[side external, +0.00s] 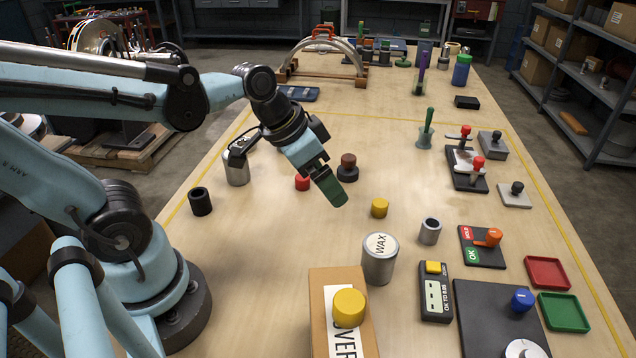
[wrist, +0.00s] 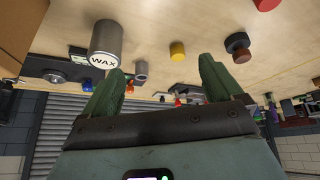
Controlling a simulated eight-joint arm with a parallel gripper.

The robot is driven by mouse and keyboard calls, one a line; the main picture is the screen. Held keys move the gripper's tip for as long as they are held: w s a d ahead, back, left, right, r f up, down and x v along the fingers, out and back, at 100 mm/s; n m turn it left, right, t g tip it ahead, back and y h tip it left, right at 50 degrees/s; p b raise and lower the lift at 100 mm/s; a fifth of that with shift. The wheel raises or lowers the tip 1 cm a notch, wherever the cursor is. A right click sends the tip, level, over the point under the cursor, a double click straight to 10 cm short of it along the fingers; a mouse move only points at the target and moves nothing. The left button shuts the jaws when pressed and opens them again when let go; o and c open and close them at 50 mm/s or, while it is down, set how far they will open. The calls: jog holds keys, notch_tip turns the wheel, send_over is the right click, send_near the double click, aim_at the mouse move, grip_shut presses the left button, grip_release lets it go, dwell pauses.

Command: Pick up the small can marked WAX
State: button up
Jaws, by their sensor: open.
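The small can marked WAX (side external: 379,263) is a grey metal cylinder with a white top label. It stands upright on the wooden table, right behind a cardboard box. My gripper (side external: 340,200) hangs above the table, up and to the left of the can, apart from it. In the wrist view the can (wrist: 105,45) shows at upper left, beyond the left finger. The green fingers of my gripper (wrist: 160,85) are spread with nothing between them.
The cardboard box (side external: 318,315) with a yellow knob on top stands close in front of the can. A yellow cylinder (side external: 379,208), a grey hollow cylinder (side external: 430,232) and a black gauge box (side external: 435,295) are near. Table left of the can is clear.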

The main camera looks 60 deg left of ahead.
aim_at(388, 270)
jog(key=w+d+f+m+g+h, duration=0.1)
jog(key=d+m+g+h, duration=0.1)
jog(key=m+h, duration=0.1)
jog(key=w+d+f+m+g+h, duration=0.2)
jog(key=m, duration=0.3)
jog(key=w+d+f+m+g+h, duration=0.2)
jog(key=m+h, duration=0.1)
jog(key=m, duration=0.1)
jog(key=shift+w+d+f+m+h, duration=0.1)
jog(key=shift+d+f+m+h, duration=0.1)
jog(key=shift+d+m+h, duration=0.15)
jog(key=f+m+g+h, duration=0.1)
jog(key=m, duration=0.2)
jog(key=shift+f, duration=0.1)
jog(key=shift+s+f+m+g+h, duration=0.25)
jog(key=shift+f+m+g+h, duration=0.25)
jog(key=shift+m, duration=0.65)
jog(key=x, duration=0.7)
jog(key=shift+d+f, duration=0.1)
jog(key=shift+d, duration=0.2)
jog(key=c, duration=1.2)
